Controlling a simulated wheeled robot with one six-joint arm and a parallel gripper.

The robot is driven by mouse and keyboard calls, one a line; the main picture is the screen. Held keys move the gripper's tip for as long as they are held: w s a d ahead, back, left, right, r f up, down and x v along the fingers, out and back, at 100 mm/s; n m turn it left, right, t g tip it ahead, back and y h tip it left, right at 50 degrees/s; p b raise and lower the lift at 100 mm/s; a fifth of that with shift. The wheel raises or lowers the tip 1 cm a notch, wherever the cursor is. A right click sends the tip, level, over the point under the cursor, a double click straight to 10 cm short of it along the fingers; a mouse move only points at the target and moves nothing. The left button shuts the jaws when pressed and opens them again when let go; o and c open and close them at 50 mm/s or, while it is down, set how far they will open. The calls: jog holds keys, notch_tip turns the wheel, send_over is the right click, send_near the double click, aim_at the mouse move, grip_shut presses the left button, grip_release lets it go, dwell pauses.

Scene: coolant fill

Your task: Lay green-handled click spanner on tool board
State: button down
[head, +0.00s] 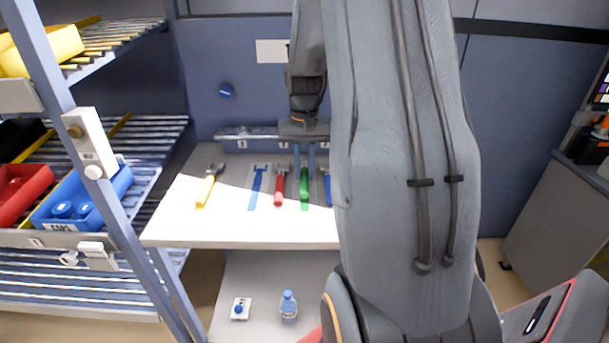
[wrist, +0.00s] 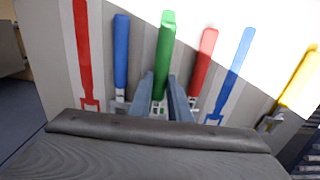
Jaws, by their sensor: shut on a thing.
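My gripper (head: 304,160) is over the tool board, its fingers pointing down. In the wrist view its fingers (wrist: 160,98) are shut on the green-handled click spanner (wrist: 164,50), near the metal head end. The green handle (head: 304,190) points toward the front of the bench in the head view. The tool board (wrist: 103,65) is a grey surface with flat painted tool shapes. I cannot tell whether the green spanner touches it.
A flat blue shape (wrist: 232,72) and a flat red shape (wrist: 83,50) show on the board. A yellow-handled spanner (head: 207,188) lies at the left. A rack with a blue bin (head: 110,190) and a red bin (head: 30,185) stands left. A bottle (head: 289,308) stands below.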

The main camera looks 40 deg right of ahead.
aim_at(303, 174)
jog(key=shift+f, duration=1.15)
jog(key=shift+f, duration=0.15)
jog(key=c, duration=1.6)
grip_release()
jog(key=shift+c, duration=0.2)
notch_tip(303, 174, up, 12)
jog(key=b, duration=0.3)
jog(key=s+a+f+n, duration=0.1)
jog(key=a+f, duration=0.1)
jog(key=a, duration=0.3)
jog(key=s+a+f+n, duration=0.2)
jog(key=a, duration=0.3)
jog(key=s+a+f+n, duration=0.1)
jog(key=s+a+f, duration=0.1)
jog(key=a, duration=0.4)
jog(key=shift+s, duration=0.2)
jog(key=s+a+f+n, duration=0.1)
jog(key=s+a, duration=0.1)
jog(key=s+a+f+n, duration=0.1)
jog(key=s+a+f, duration=0.1)
jog(key=s+a, duration=0.1)
jog(key=s+a+f+n+t, duration=0.1)
jog(key=s+a, duration=0.2)
jog(key=shift+a+f, duration=0.15)
jog(key=shift+a, duration=0.05)
